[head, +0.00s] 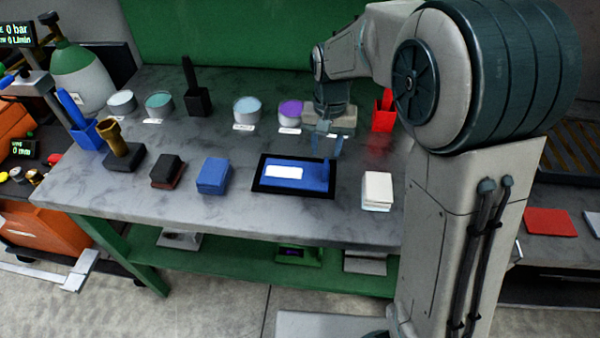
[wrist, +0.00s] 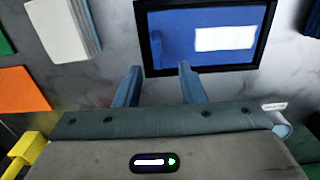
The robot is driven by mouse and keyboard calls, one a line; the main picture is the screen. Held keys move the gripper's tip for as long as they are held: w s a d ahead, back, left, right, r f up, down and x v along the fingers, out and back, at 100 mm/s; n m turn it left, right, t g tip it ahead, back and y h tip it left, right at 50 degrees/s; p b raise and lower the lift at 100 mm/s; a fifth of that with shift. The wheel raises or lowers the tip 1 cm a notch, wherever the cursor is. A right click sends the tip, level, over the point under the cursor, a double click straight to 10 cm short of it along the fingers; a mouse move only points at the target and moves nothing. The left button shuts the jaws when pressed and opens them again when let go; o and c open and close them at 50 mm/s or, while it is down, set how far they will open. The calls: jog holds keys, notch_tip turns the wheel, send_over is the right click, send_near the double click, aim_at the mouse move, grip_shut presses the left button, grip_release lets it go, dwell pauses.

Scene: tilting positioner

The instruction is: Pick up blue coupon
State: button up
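A stack of blue coupons (head: 213,175) lies on the grey table, left of a black-framed tray (head: 258,186). A corner of the blue stack shows at the right edge of the wrist view (wrist: 313,24). The tray has a blue inside with a white label (head: 284,172) and a small blue raised piece (head: 326,173) at its right end. My gripper (head: 326,146) is above the table behind the tray, pointing down. In the wrist view its two fingers (wrist: 157,84) are apart with nothing between them, beside the tray's edge.
A white stack (head: 377,189) lies right of the tray, and a dark stack (head: 167,171) lies left of the blue one. Round tins (head: 247,111) and a red holder (head: 383,116) stand behind. A brass piece on a dark base (head: 118,145) stands at left.

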aim_at(326, 162)
jog(key=f, duration=0.7)
jog(key=shift+s+d+f+p, duration=0.1)
jog(key=shift+s+d+p, duration=0.15)
jog(key=shift+p, duration=0.1)
grip_shut()
jog(key=shift+a, duration=0.1)
